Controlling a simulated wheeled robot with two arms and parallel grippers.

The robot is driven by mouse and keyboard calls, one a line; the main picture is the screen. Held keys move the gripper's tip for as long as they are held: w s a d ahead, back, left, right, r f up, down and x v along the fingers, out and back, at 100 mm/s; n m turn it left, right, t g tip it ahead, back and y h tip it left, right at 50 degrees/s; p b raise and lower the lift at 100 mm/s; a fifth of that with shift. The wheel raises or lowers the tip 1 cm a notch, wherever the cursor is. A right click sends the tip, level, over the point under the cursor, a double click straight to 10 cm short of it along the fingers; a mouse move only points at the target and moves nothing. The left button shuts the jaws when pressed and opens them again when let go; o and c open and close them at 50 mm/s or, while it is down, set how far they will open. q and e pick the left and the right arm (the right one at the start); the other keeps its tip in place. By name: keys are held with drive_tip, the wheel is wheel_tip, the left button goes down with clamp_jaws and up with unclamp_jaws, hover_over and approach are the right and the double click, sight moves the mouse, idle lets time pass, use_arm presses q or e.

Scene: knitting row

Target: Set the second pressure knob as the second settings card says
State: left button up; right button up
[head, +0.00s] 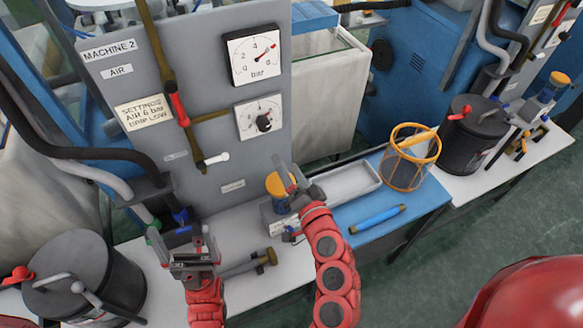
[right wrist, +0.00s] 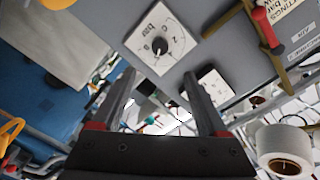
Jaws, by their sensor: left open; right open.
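The machine 2 settings card (head: 145,112) reads air 6 bar, drip low. The second pressure knob (head: 264,123) is black, on a white dial on the grey panel; its pointer is too small to read surely. It also shows in the right wrist view (right wrist: 160,45). Above it, the bar gauge (head: 253,55) has its needle to the upper right, around the 6. My right gripper (head: 285,177) is open and empty, below the knob and apart from it; the knob shows beyond its fingertips in the wrist view. My left gripper (head: 190,250) is open over the bench, at the left.
A yellow-capped jar (head: 276,184) stands close by my right gripper. A red-handled valve (head: 178,108) is on a pipe left of the knob. A grey tray (head: 347,184), blue tool (head: 377,219) and orange-rimmed basket (head: 413,158) are to the right. A dark pot (head: 84,280) stands left.

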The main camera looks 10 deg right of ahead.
drive_tip(key=shift+p+v, duration=0.35)
drive_tip(key=shift+v, duration=0.45)
